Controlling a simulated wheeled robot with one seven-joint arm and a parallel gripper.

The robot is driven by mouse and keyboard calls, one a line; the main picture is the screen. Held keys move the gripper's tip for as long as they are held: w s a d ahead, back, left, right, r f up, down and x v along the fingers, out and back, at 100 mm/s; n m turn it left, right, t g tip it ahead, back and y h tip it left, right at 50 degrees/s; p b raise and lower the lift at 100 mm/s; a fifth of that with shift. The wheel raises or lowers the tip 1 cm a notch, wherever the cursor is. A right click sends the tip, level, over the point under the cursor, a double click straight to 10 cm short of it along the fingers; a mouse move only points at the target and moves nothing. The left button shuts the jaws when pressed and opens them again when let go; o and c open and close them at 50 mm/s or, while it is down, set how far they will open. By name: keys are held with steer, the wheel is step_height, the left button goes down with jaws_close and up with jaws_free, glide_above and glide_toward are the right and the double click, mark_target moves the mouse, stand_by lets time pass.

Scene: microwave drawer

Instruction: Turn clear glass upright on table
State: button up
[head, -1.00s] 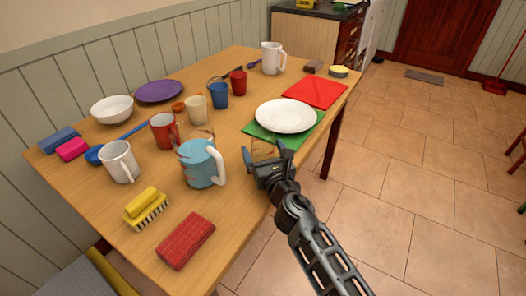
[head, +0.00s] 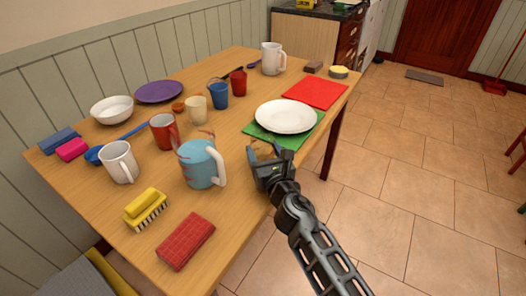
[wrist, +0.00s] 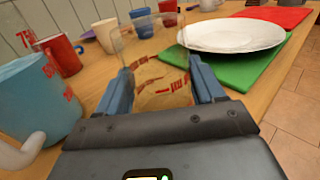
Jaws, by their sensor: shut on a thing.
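The clear glass (wrist: 152,52) is between my gripper's blue fingers in the wrist view and extends beyond the fingertips. Red marks and tan patches show on or through its near part. In the head view the glass (head: 263,149) is faint and partly hidden by my gripper (head: 265,160). My gripper is shut on the glass at the table's right edge, just in front of the green mat. The glass is hard to make out, so I cannot tell its exact tilt or whether it touches the table (head: 235,215).
A light blue jug (head: 200,165) with a white handle and red marks stands left of my gripper. A white plate (head: 285,116) lies on the green mat (head: 255,131) beyond. A yellow brush (head: 146,207) and red brick-like block (head: 186,241) lie near the front.

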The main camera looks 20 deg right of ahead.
mark_target(264, 135)
steer(key=shift+r+p, duration=5.1)
steer(key=shift+p, duration=0.05)
steer(key=shift+f, duration=0.1)
steer(key=m+b, duration=0.1)
steer(key=m, duration=0.5)
steer(key=m+b, duration=0.1)
steer(key=m, duration=0.2)
steer(key=shift+f, duration=0.1)
steer(key=m, duration=0.3)
steer(key=shift+b, duration=0.3)
